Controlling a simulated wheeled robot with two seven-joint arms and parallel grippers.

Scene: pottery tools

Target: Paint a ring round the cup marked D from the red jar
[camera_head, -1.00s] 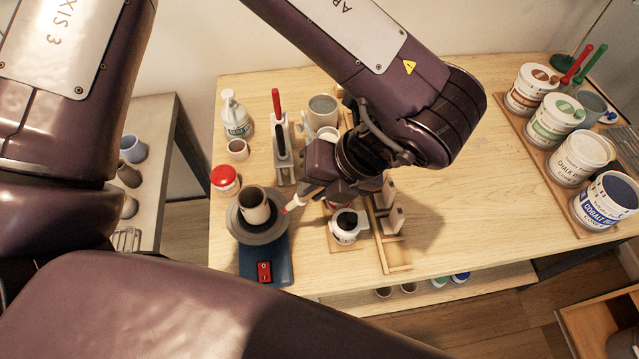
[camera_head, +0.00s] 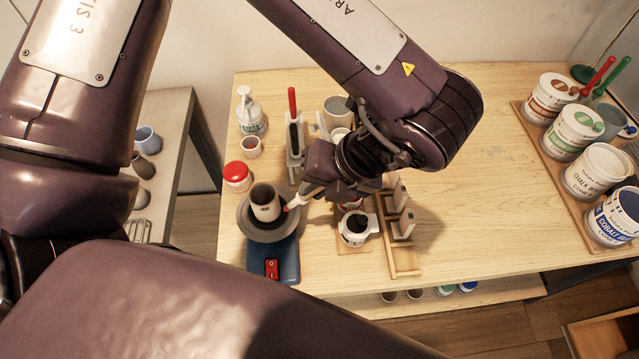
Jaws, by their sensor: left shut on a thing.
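A beige-grey cup (camera_head: 265,205) stands upright on the round grey wheel head (camera_head: 244,222) of a small blue wheel unit (camera_head: 290,262). No letter on it can be read from here. My left gripper (camera_head: 312,188) is shut on a brush (camera_head: 298,201) with a pale shaft and red tip. It is to the right of the cup, with the tip pointing at the cup's side; I cannot tell whether it touches. A jar showing some red (camera_head: 352,206) is mostly hidden below the gripper. My right gripper is out of view.
A white jar with dark contents (camera_head: 357,238) and a wooden rack (camera_head: 405,262) stand right of the wheel. A bottle (camera_head: 250,115), small cup (camera_head: 252,146) and red-handled tool (camera_head: 292,103) are behind. Large glaze tubs (camera_head: 597,170) line the right; the table between is clear.

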